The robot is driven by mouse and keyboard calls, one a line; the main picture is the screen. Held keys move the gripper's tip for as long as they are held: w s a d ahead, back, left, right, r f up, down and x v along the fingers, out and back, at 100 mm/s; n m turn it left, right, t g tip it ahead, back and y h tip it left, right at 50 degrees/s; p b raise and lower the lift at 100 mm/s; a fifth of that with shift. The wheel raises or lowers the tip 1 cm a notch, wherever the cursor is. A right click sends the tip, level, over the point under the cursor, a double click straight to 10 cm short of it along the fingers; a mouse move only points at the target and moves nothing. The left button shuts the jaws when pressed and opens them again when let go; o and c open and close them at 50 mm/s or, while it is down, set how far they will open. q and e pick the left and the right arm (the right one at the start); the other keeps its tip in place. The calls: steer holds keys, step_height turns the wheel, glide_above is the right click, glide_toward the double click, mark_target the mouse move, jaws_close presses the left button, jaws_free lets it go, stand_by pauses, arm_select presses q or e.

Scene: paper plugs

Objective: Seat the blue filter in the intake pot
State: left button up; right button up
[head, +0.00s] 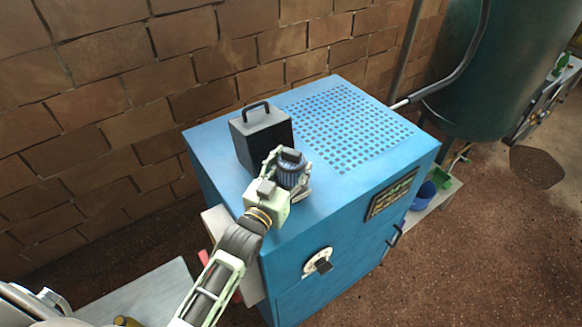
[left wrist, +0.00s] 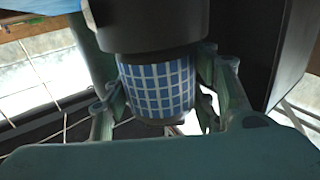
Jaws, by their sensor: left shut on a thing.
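The blue filter (head: 291,176) is upright near the front left of the blue machine's top, with a dark cap above its ribbed body. My left gripper (head: 288,182) is shut around it. In the left wrist view, the fingers stand on both sides of the filter's blue-and-white grid (left wrist: 158,88). A wider dark round part adjoins one end of the filter there; I cannot tell whether it is the intake pot or part of the filter. No pot shows clearly in the head view, where the filter and gripper cover that spot. My right gripper is not in view.
A black box with a handle (head: 260,140) stands close behind and left of the filter. The blue machine (head: 330,250) has a clear perforated top (head: 350,125) at the back right. A brick wall (head: 150,90) is behind. A dark tank (head: 470,80) stands at right.

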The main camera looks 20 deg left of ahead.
arm_select(q)
steer(key=shift+s+f, duration=0.1)
steer(key=shift+f, duration=0.45)
steer(key=shift+r+p, duration=0.25)
steer(key=shift+p, duration=0.25)
steer(key=shift+r, duration=0.15)
